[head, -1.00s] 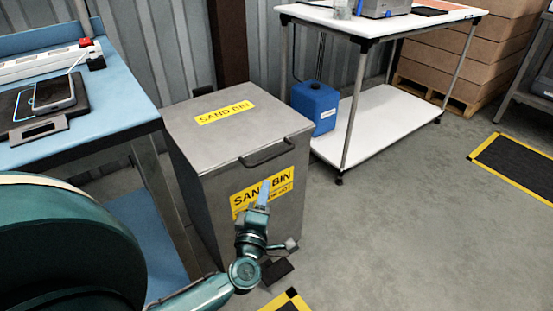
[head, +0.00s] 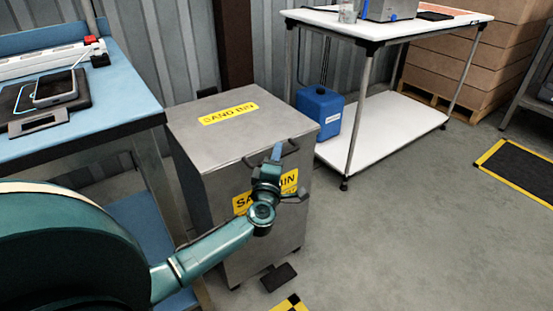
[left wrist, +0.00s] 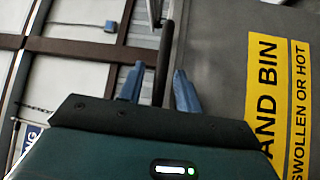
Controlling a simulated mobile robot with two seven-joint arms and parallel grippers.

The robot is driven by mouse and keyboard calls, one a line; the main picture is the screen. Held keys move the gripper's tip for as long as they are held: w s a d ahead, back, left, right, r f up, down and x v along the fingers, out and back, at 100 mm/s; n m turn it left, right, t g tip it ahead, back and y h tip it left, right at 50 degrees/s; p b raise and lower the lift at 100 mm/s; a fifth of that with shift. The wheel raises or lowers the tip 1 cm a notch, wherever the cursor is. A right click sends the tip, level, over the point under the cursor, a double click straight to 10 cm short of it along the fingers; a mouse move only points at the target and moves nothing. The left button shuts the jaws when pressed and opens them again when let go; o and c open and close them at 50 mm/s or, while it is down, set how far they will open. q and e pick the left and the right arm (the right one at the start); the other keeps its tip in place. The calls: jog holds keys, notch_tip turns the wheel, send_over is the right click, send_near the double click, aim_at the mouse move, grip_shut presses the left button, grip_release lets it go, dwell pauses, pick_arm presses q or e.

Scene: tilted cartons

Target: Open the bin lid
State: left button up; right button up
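The grey metal sand bin (head: 205,190) stands in the middle of the head view. Its lid (head: 200,128) is shut, with a yellow "SAND BIN" label on top. A dark bar handle (head: 254,159) runs along the lid's front edge. My left gripper (head: 277,152) is at the right part of this handle, in front of the bin. In the left wrist view its two blue fingers (left wrist: 157,75) are apart, and the dark handle bar (left wrist: 164,50) lies between them. I cannot tell whether either finger touches the bar. My right gripper is not in view.
A blue workbench (head: 120,110) with a scale and power strip stands close on the bin's left. A white shelf table (head: 390,130) with a blue canister (head: 319,112) stands at right. A dark pedal (head: 279,277) sits at the bin's foot. The floor at front right is clear.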

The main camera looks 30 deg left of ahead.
pick_arm(q)
jog(key=shift+c, duration=0.4)
grip_shut()
